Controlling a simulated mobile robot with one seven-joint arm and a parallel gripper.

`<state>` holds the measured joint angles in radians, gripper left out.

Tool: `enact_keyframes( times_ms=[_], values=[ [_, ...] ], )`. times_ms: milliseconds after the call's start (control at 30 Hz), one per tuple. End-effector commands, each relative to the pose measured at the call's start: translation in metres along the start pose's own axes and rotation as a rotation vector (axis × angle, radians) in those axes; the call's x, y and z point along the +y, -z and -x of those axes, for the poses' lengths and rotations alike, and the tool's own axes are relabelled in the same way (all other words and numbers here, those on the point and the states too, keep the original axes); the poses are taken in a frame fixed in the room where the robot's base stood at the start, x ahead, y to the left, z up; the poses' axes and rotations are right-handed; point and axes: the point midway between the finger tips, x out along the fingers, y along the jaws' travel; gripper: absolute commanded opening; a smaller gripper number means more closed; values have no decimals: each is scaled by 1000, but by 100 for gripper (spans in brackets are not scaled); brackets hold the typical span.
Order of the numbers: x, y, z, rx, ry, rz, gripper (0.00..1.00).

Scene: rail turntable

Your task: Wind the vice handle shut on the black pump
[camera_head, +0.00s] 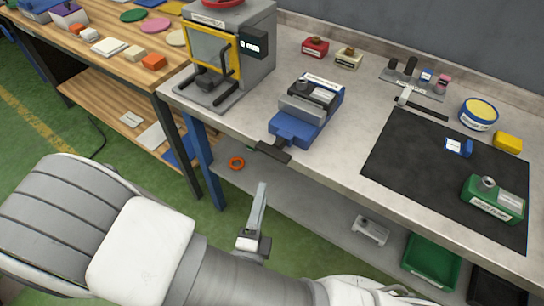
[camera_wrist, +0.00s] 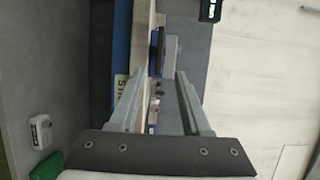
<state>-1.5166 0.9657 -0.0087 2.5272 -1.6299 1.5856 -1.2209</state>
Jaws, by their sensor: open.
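The blue vice (camera_head: 292,127) stands near the front edge of the grey bench. A dark grey and black body, which looks like the black pump (camera_head: 318,93), sits in it behind the pale jaw. The dark vice handle (camera_head: 268,151) sticks out at the vice's front, over the bench edge. My gripper (camera_wrist: 158,76) is open, its two pale fingers apart. A dark upright bar, apparently the handle, shows beyond the fingertips in the wrist view. In the head view one finger (camera_head: 258,208) shows below and in front of the handle, apart from it.
A grey press with a yellow-framed window (camera_head: 214,50) stands left of the vice. A black mat (camera_head: 420,165) with a green pump (camera_head: 492,199) lies to the right. A lower shelf holds an orange ring (camera_head: 236,163), a white part (camera_head: 370,230) and a green crate (camera_head: 431,262).

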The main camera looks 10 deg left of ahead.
Motion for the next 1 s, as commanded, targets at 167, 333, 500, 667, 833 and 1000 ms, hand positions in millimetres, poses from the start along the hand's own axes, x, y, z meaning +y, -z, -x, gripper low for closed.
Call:
enact_keyframes(
  times_ms=[167,333,500,667,833,1000],
  values=[
    [0,1,-41,5,2,-2,48],
    [0,1,-77,5,2,-3,48],
    [0,1,-104,4,0,-3,48],
    [0,0,-116,1,0,-1,48],
    [0,0,-120,1,-1,-1,48],
    [0,0,-120,1,-1,-1,46]
  ],
)
